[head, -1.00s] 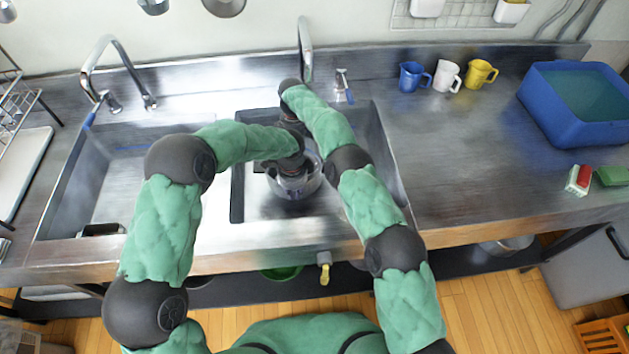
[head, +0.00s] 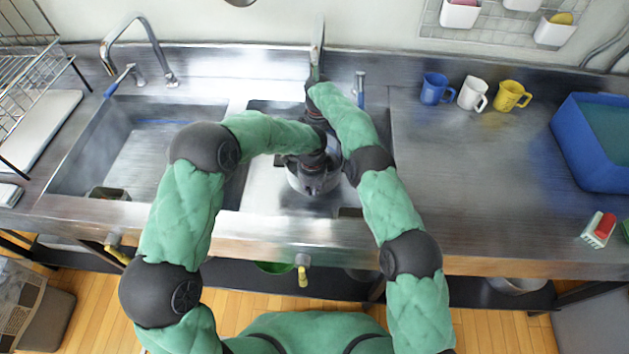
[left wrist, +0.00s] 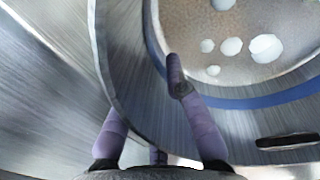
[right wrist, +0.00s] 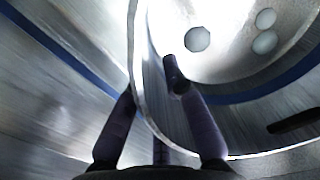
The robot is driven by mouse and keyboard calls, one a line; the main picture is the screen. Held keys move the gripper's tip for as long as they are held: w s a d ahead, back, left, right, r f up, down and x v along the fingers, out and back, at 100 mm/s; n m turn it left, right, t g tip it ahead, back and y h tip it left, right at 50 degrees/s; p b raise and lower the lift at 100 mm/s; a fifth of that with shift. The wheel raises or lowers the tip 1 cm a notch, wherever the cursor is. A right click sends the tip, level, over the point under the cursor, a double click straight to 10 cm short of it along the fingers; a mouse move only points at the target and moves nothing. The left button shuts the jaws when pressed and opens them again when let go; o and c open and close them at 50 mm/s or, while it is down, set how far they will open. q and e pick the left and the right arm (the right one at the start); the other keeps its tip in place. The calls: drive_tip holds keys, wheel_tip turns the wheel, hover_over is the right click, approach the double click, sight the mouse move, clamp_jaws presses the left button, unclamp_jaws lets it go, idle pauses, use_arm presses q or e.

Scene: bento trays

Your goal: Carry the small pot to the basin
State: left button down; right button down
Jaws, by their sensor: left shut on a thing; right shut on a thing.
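The small metal pot (head: 296,181) is in or over the right sink compartment (head: 262,195), largely hidden by my arms in the head view. My left gripper (head: 313,184) is shut on its near rim. In the head view my right gripper is hidden behind the wrists. The pot's height above the sink floor is unclear.
The left sink compartment (head: 150,160) holds a small dark item near its front. Blue (head: 434,90), white (head: 471,94) and yellow (head: 510,96) mugs stand at the counter's back right. A blue tub (head: 590,170) stands far right. The counter between is clear.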

use_arm(q)
drive_tip(key=shift+f, duration=0.25)
use_arm(e)
drive_tip(key=shift+a, duration=0.1)
